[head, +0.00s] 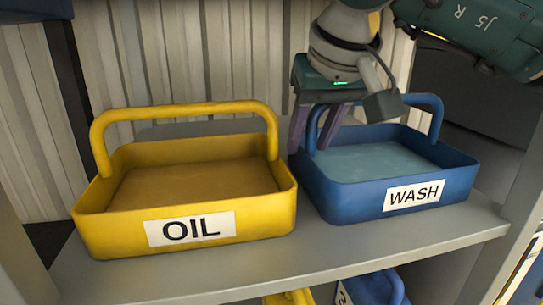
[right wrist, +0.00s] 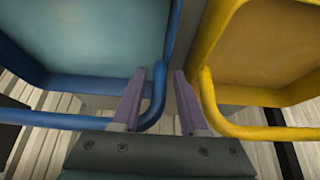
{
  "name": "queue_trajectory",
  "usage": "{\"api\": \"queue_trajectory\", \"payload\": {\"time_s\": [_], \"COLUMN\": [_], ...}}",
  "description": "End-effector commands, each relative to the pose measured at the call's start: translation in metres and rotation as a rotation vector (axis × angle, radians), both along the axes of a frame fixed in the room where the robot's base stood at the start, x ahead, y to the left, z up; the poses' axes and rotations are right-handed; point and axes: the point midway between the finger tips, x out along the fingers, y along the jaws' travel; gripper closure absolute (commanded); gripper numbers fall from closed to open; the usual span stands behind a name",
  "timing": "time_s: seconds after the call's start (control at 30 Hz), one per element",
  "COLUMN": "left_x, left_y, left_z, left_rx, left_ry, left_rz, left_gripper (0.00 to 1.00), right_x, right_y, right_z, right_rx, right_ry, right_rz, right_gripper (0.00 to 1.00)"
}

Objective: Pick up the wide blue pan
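The wide blue pan (head: 345,200), labelled WASH, stands upright on the shelf at the right in the head view. It holds a dull blue-grey fill. Its arched handle (head: 435,104) is partly hidden by my right gripper (head: 316,130). That gripper points down at the pan's left end, its two purple fingers apart. In the right wrist view the open fingers (right wrist: 160,85) reach to the side of the blue handle (right wrist: 158,104), which shows in the gap between them. I cannot tell whether they touch it. My left gripper is not in view.
A yellow pan (head: 262,212) labelled OIL stands close on the left; its handle (right wrist: 209,100) lies just outside the right-hand finger in the wrist view. The grey shelf (head: 330,244) has a narrow bare front strip. Corrugated wall stands behind. Yellow and blue items show below.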

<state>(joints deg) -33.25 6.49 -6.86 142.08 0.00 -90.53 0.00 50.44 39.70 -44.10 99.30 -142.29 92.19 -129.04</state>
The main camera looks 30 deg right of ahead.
Motion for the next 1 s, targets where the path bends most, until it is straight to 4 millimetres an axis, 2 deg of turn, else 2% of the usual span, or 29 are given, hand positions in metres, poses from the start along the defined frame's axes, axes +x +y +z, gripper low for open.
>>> {"api": "queue_trajectory", "payload": {"time_s": [0.03,0.37,1.0], "left_x": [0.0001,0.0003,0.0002], "left_y": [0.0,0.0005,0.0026], "left_z": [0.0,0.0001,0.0], "left_rx": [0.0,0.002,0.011], "left_ry": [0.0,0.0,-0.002], "left_rz": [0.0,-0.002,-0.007], "left_gripper": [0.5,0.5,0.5], "right_x": [-0.0001,-0.0003,-0.0004], "right_y": [-0.0001,0.0001,-0.0001], "right_z": [-0.0002,-0.0001,-0.0002], "right_rx": [0.0,0.0,-0.001], "right_ry": [0.0,0.0,0.0], "right_rz": [0.0,0.0,0.0], "right_gripper": [0.64,1.0,1.0]}}
